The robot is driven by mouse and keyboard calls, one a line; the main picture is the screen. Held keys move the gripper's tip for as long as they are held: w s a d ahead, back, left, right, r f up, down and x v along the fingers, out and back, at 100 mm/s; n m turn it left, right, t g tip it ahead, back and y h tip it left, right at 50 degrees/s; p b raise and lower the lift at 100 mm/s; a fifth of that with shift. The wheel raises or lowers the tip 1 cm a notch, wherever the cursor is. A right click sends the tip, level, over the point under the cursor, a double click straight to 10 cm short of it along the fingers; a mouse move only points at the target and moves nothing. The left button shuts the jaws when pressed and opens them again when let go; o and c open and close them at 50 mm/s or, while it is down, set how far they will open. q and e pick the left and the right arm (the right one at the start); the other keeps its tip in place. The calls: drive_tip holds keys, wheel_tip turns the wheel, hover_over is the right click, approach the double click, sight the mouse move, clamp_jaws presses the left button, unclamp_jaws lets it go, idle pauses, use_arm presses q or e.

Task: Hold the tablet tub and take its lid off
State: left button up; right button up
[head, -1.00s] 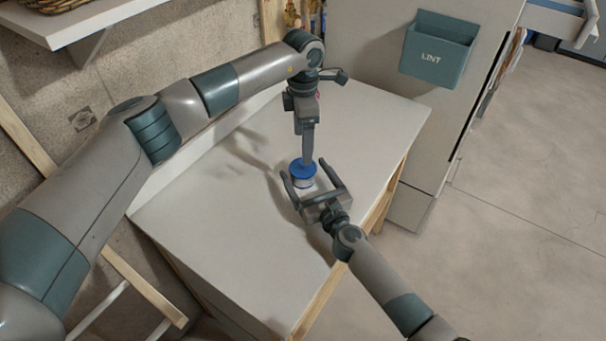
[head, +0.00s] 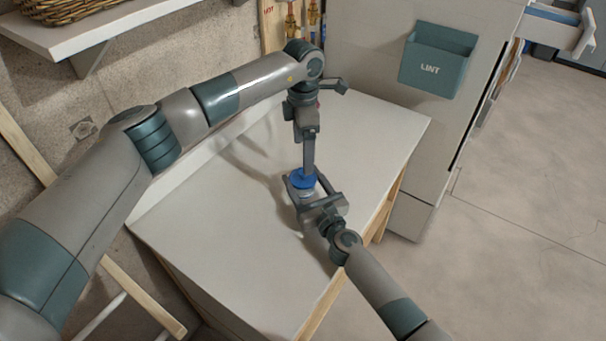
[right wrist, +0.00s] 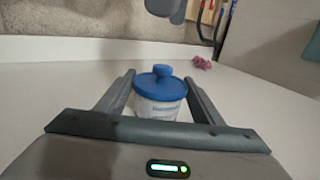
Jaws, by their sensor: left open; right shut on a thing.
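The tablet tub (right wrist: 160,108) is white with printed lettering and stands upright on the pale worktop. Its blue lid (right wrist: 162,88), with a round knob on top, is on the tub; the lid also shows in the head view (head: 302,181). My right gripper (head: 304,184) is shut on the tub, with one finger on each side of it below the lid. My left gripper (head: 308,168) is open and points down over the lid. In the right wrist view the left gripper's parts hang above and behind the knob, apart from it.
The worktop (head: 230,250) is clear around the tub. A small pink thing (right wrist: 201,62) lies farther back on it. A teal lint bin (head: 438,60) hangs on the pale cabinet at the right. A shelf with a wicker basket (head: 85,8) is at upper left.

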sight(300, 181)
use_arm(q)
wheel_tip(300, 181, up, 4)
drive_tip(key=n, duration=0.2)
drive_tip(key=shift+n, duration=0.3)
drive_tip(key=shift+f, duration=0.15)
drive_tip(key=shift+f, duration=5.9)
drive_tip(key=c, duration=1.2)
drive_tip(key=shift+c, duration=0.2)
drive_tip(key=shift+r, duration=0.1)
